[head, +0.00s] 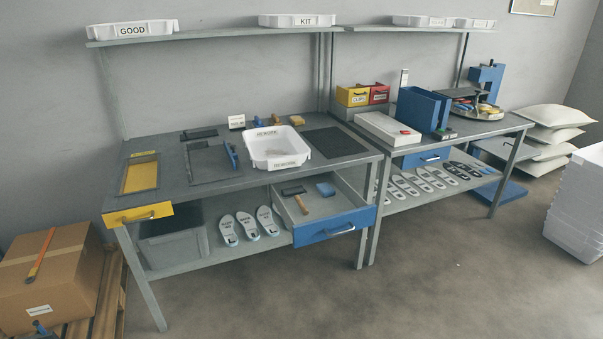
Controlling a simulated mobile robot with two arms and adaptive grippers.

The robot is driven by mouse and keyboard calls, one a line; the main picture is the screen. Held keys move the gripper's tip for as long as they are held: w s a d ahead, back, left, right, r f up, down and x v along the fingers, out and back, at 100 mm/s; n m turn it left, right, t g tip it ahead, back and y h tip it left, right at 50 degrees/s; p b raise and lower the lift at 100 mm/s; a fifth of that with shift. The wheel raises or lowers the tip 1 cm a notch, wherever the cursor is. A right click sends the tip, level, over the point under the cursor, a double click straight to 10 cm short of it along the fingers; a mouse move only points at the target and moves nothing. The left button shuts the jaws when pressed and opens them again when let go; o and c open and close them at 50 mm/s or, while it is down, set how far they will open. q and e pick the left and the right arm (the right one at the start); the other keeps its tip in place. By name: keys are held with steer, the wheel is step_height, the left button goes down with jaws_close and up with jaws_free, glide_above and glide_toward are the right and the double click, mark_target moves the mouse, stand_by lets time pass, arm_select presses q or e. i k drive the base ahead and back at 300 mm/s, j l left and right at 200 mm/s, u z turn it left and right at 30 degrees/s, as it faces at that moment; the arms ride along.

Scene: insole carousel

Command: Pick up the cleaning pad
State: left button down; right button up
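A small blue pad (325,189), which looks like the cleaning pad, lies in the open blue-fronted drawer (336,227) under the left workbench. It rests at the right back part of the drawer. A tool with a dark head and a wooden handle (301,204) lies to its left in the same drawer, apart from it. Neither of my grippers shows in the head view.
A white rework bin (257,155) stands on the left bench (210,205) above the drawer. Insoles (247,225) lie on the shelf left of the drawer. A carton (62,290) stands at the far left. The floor (430,280) in front is clear.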

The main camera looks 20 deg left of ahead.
mark_target(325, 190)
steer(key=i+j+u, duration=0.15)
steer(key=i+j, duration=0.2)
steer(key=i+j+u, duration=0.15)
steer(key=i+j, duration=0.15)
steer(key=i, duration=0.3)
steer(key=i+j+u, duration=0.2)
steer(key=i, duration=0.3)
steer(key=i+j+u, duration=0.15)
steer(key=i, duration=0.35)
steer(key=i+j+u, duration=0.15)
steer(key=i, duration=0.35)
steer(key=l+z, duration=0.15)
steer(key=z, duration=0.6)
steer(key=k+l, duration=0.05)
